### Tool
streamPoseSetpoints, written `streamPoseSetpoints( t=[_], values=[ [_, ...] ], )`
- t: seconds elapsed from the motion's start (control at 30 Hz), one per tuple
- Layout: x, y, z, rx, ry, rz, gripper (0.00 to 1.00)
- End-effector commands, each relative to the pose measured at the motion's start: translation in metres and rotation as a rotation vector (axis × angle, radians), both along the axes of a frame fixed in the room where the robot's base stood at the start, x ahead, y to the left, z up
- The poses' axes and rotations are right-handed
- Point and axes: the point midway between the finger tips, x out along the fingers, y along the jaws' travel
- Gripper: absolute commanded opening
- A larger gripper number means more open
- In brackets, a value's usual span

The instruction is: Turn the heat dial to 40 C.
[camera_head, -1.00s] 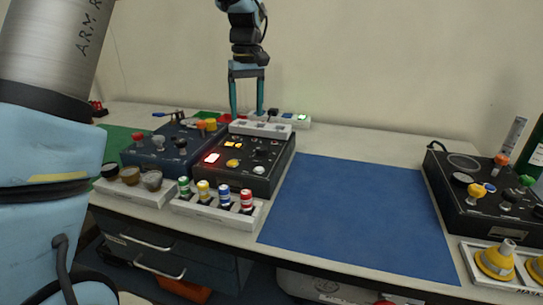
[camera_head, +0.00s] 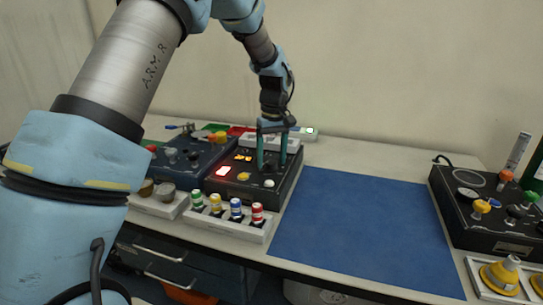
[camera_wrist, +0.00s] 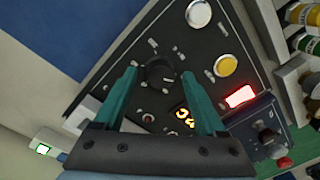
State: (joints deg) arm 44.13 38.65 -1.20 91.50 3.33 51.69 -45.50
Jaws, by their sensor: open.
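The black panel (camera_head: 232,189) stands in the middle left of the table. Its dark heat dial (camera_wrist: 157,72) shows in the wrist view, with small marks around it. My gripper (camera_head: 270,166) is open and points down over the panel. In the wrist view the teal fingertips of my gripper (camera_wrist: 160,74) stand on either side of the dial, with gaps; I cannot tell their height over it. A lit orange display (camera_wrist: 184,115) shows digits that I cannot read for certain. In the head view the fingers hide most of the dial.
The panel also carries a yellow button (camera_wrist: 227,65), a white button (camera_wrist: 198,13) and a lit red switch (camera_wrist: 240,97). A white rack (camera_head: 225,227) of several coloured bottles stands in front. A blue box (camera_head: 190,163) is at left. The blue mat (camera_head: 365,225) is clear.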

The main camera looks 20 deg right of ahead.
Motion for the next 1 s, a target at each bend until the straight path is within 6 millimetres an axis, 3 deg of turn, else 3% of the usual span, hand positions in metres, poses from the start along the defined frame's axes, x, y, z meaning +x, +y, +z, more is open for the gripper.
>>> streamPoseSetpoints(
  t=[0.27, 0.9, 1.0],
  values=[
    [0.0, 0.0003, -0.0016, 0.0, 0.0, 0.0, 0.72],
    [0.0001, 0.0003, -0.0012, 0.001, 0.0, 0.0, 0.0],
    [0.0001, 0.0004, -0.0012, 0.001, 0.0, 0.0, 0.0]
  ],
)
